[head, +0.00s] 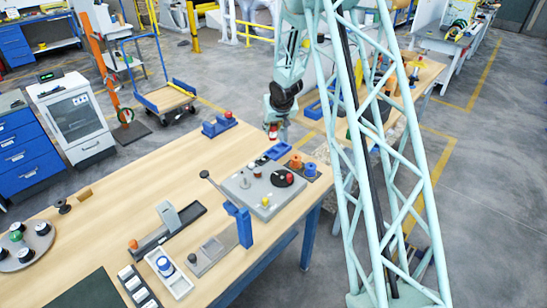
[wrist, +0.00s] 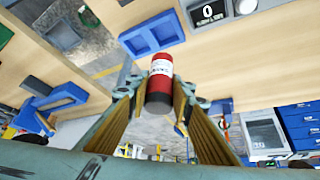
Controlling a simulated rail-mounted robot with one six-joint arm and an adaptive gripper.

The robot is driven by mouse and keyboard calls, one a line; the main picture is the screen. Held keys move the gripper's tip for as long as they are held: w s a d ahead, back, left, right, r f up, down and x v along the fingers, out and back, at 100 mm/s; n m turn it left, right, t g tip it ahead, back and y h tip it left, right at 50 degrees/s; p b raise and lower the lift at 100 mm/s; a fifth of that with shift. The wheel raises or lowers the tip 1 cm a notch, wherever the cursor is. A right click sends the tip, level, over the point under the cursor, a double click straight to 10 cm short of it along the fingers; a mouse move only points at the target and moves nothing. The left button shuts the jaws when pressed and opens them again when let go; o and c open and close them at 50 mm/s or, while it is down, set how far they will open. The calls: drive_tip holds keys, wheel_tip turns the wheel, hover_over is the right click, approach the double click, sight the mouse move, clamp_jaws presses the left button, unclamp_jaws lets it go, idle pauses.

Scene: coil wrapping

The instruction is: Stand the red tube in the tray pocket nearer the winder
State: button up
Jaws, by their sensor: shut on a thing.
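The red tube (wrist: 161,66) is in the wrist view, with a white label band and a dark grey near end. My gripper (wrist: 158,100) is shut on it, one finger on each side. In the head view my gripper (head: 273,129) and the tube (head: 273,134) are above the far right corner of the front table, small and partly blurred. A blue tray (wrist: 152,35) with two pockets lies beyond the tube in the wrist view, apart from it; both pockets look empty. The grey unit with a black disc (head: 262,188) may be the winder; I cannot tell for sure.
A blue upright (head: 240,222), a white tray (head: 170,274) and a grey turntable (head: 28,247) occupy the front table (head: 130,190). Its left middle is mostly clear.

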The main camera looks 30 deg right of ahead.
sight(273, 139)
idle(0.4)
drive_tip(key=shift+f+b, duration=1.85)
drive_tip(key=shift+f, duration=1.25)
drive_tip(key=shift+f+b, duration=0.85)
drive_tip(key=shift+f, duration=1.05)
drive_tip(key=shift+f, duration=0.15)
drive_tip(key=o, duration=0.8)
drive_tip(key=shift+o, duration=0.2)
